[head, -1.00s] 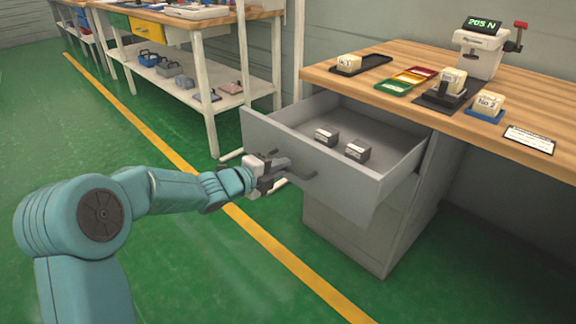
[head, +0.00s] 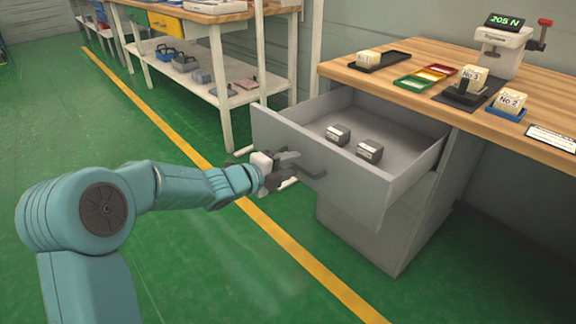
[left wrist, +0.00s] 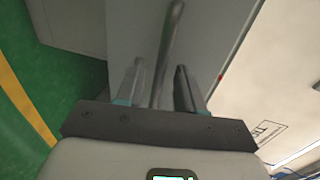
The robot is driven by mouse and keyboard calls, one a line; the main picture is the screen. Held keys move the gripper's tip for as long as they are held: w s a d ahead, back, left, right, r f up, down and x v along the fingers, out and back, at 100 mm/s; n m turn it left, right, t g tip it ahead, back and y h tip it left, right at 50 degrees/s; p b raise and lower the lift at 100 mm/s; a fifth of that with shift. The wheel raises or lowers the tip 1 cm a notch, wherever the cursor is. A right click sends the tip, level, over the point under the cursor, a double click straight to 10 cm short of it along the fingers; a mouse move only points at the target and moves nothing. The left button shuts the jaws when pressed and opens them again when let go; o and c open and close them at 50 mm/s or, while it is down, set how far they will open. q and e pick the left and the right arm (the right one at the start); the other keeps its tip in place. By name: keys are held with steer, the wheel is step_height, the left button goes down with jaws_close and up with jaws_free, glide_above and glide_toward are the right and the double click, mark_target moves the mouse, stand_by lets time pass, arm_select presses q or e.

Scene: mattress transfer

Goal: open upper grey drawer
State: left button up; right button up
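The upper grey drawer (head: 325,172) stands pulled well out of the grey cabinet (head: 365,228) under the wooden bench. Two small grey blocks with light labels (head: 338,134) (head: 369,151) lie inside it. My left gripper (head: 288,165) is at the dark bar handle (head: 312,168) on the drawer front. In the left wrist view the handle (left wrist: 170,45) runs between the two fingers (left wrist: 157,88), with a gap visible on each side, so the gripper looks open around it. Contact with the handle cannot be told. My right gripper is not in view.
The wooden bench top (head: 420,98) carries coloured trays (head: 425,77), labelled blocks and a scale (head: 503,45) reading 205 N. A second workbench with a lower shelf (head: 240,88) stands at the back left. Green floor with a yellow line (head: 265,222) lies free before the drawer.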

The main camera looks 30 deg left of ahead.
arm_select(q)
steer(key=p+v, duration=0.3)
steer(key=v, duration=1.3)
steer(key=shift+s+p, duration=0.2)
steer(key=shift+p, duration=0.2)
